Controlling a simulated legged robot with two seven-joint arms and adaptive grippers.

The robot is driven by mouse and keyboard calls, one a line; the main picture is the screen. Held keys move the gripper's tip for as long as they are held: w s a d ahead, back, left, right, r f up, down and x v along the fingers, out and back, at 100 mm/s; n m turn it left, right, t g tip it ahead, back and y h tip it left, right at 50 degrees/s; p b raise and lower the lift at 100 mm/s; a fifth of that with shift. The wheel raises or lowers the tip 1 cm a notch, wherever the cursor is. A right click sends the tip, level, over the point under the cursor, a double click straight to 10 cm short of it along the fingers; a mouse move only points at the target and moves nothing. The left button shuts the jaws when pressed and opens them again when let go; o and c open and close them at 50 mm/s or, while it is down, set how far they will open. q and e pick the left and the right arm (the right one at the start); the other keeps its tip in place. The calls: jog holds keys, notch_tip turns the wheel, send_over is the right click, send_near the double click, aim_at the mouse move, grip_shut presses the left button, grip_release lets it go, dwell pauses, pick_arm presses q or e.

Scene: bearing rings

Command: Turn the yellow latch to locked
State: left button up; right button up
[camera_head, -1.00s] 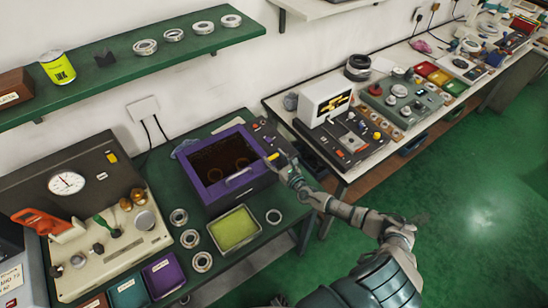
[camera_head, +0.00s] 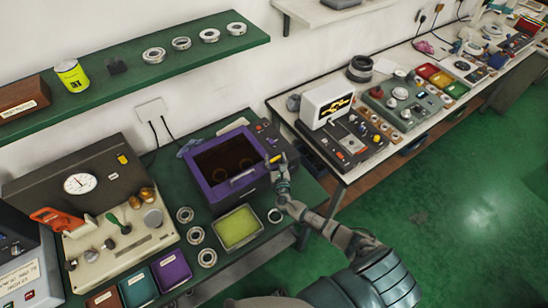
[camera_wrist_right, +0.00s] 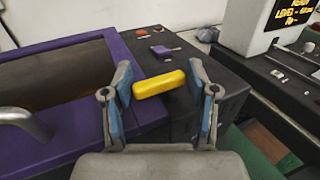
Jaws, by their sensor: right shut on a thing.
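The yellow latch (camera_head: 275,158) is a small rounded bar at the right front of the purple-framed box (camera_head: 203,185). In the right wrist view the latch (camera_wrist_right: 160,84) lies almost level across the picture, its right end slightly higher, on the box's dark side panel (camera_wrist_right: 182,112). My right gripper (camera_head: 279,165) is at the latch. In the wrist view its blue-padded fingers (camera_wrist_right: 160,80) stand at the two ends of the bar, shut on it. My left gripper is not in view.
The box has a dark window and a front handle (camera_head: 243,175). A green-yellow tray (camera_head: 238,228) and a metal ring (camera_head: 275,215) lie in front of it. More rings (camera_head: 195,235) lie to the left. A second bench with a white monitor (camera_head: 328,104) stands at right.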

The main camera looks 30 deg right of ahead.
jog(key=m+g+h, duration=0.1)
jog(key=d+m+h, duration=0.1)
jog(key=h, duration=0.1)
jog(key=shift+d+g, duration=0.1)
jog(key=shift+g, duration=0.3)
jog(key=shift+c, duration=0.4)
jog(key=shift+d+f+h, duration=0.1)
jog(key=shift+h, duration=0.2)
grip_shut()
jog(key=shift+d+m, duration=0.15)
jog(key=shift+m, duration=0.25)
jog(key=shift+a+f, duration=0.1)
jog(key=shift+a, duration=0.1)
jog(key=shift+o, duration=1.9)
grip_release()
jog(key=v, duration=1.2)
jog(key=shift+a, duration=0.1)
